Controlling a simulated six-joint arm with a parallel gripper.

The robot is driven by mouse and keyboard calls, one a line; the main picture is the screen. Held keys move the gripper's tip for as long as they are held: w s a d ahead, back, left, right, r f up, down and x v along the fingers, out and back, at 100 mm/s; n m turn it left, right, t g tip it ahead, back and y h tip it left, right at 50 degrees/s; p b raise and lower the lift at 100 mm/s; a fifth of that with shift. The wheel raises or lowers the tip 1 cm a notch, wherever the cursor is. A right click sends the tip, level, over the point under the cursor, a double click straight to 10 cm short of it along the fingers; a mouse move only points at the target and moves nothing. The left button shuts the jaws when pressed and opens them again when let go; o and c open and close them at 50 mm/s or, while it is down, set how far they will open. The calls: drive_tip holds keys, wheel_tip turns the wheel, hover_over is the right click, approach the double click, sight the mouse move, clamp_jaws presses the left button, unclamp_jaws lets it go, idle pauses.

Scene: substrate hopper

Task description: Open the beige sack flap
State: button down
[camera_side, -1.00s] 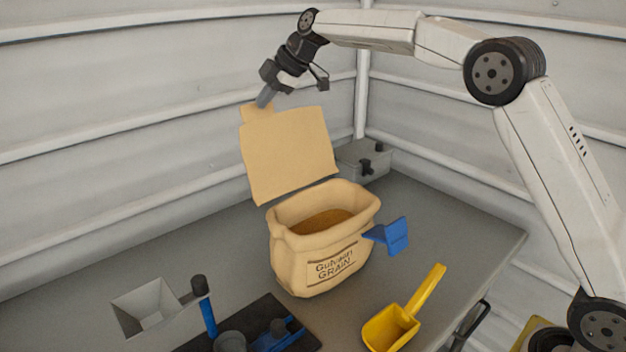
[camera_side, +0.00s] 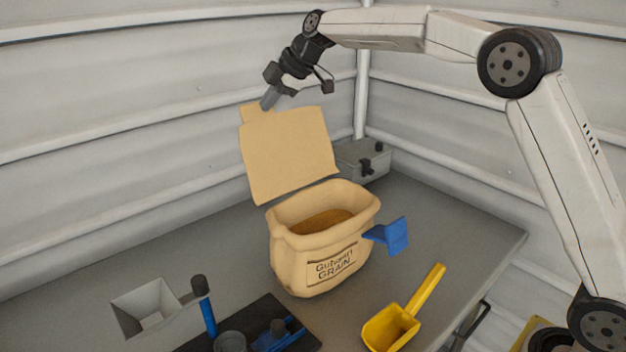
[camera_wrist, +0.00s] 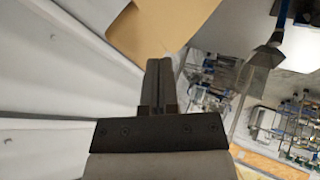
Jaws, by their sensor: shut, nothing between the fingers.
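The beige sack (camera_side: 320,262) stands on the bench with its mouth open and brown grain (camera_side: 322,221) showing inside. Its beige flap (camera_side: 288,155) stands up behind the mouth, tilted back, with a small tab at its upper left. My gripper (camera_side: 268,103) is shut and empty, with its fingertips by that tab; I cannot tell whether they touch. In the wrist view my shut fingers (camera_wrist: 159,75) point toward the flap (camera_wrist: 165,25), which fills the upper middle.
A blue clip-like piece (camera_side: 390,236) is at the sack's right side. A yellow scoop (camera_side: 392,325) lies at the front right. A grey hopper (camera_side: 150,306) and a blue-handled device (camera_side: 207,312) are at the front left. A grey box (camera_side: 364,161) stands behind; ribbed walls are close behind the flap.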

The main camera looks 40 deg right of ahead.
drive_tip(key=shift+s, duration=0.2)
drive_tip(key=w+r+v, duration=0.1)
drive_tip(key=v, duration=1.1)
drive_tip(key=shift+a, duration=0.35)
drive_tip(key=shift+f, duration=0.1)
drive_tip(key=s+f+m+h, duration=0.1)
drive_tip(key=s+f+m, duration=0.2)
drive_tip(key=f, duration=0.3)
drive_tip(key=s+f+m+g+h, duration=0.1)
drive_tip(key=s+f+m, duration=0.25)
drive_tip(key=f, duration=0.35)
drive_tip(key=s+f+m+h, duration=0.1)
drive_tip(key=s+f+m, duration=0.15)
drive_tip(key=f, duration=0.35)
drive_tip(key=s+d+f+m+g, duration=0.1)
drive_tip(key=s+f+m, duration=0.2)
drive_tip(key=s+f, duration=0.4)
drive_tip(key=s+d+f+m+g+h, duration=0.1)
drive_tip(key=s+f+m, duration=0.3)
drive_tip(key=s+f, duration=0.4)
drive_tip(key=s, duration=0.5)
drive_tip(key=shift+s+f+h, duration=0.2)
drive_tip(key=shift+s+h, duration=0.05)
drive_tip(key=shift+h, duration=0.05)
